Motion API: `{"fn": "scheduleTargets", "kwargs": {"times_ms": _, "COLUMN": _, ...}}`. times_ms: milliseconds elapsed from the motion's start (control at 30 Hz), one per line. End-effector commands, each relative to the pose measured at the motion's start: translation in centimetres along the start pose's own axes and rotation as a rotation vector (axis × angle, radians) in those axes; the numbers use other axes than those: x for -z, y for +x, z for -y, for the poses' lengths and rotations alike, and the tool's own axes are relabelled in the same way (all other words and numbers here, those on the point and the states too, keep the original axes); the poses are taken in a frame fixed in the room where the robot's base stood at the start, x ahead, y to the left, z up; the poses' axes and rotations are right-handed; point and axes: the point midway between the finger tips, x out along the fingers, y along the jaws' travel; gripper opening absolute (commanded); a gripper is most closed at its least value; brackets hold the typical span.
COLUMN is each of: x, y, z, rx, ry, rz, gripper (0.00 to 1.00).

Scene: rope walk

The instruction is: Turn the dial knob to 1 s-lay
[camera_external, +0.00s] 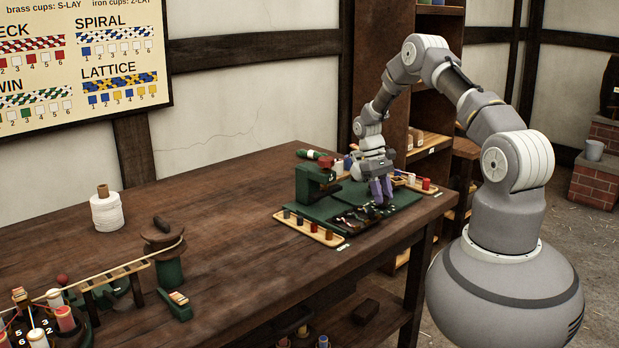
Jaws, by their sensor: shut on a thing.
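I cannot make out the dial knob or a "1 s-lay" mark for certain in this wide view. My gripper (381,190), with purple fingers, points down over the green board (402,203) on the right part of the bench. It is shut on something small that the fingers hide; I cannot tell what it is. A dark panel with small pale details (358,217) lies in front of the fingers.
Wooden racks with coloured spools lie in front of the board (310,227) and to its right (418,184). The bench middle (235,230) is clear.

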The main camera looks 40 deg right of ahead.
Motion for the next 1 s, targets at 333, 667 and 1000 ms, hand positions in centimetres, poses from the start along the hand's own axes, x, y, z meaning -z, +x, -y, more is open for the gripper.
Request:
{"fn": "scheduleTargets", "kwargs": {"times_ms": 333, "x": 0.01, "y": -0.01, "z": -0.02, "rx": -0.01, "ry": -0.023, "rz": -0.001, "gripper": 0.03}}
{"fn": "scheduleTargets", "kwargs": {"times_ms": 667, "x": 0.01, "y": -0.01, "z": -0.01, "rx": -0.01, "ry": -0.022, "rz": -0.001, "gripper": 0.59}}
{"fn": "scheduleTargets", "kwargs": {"times_ms": 1000, "x": 0.03, "y": -0.87, "z": 0.0, "rx": -0.01, "ry": -0.022, "rz": -0.003, "gripper": 0.59}}
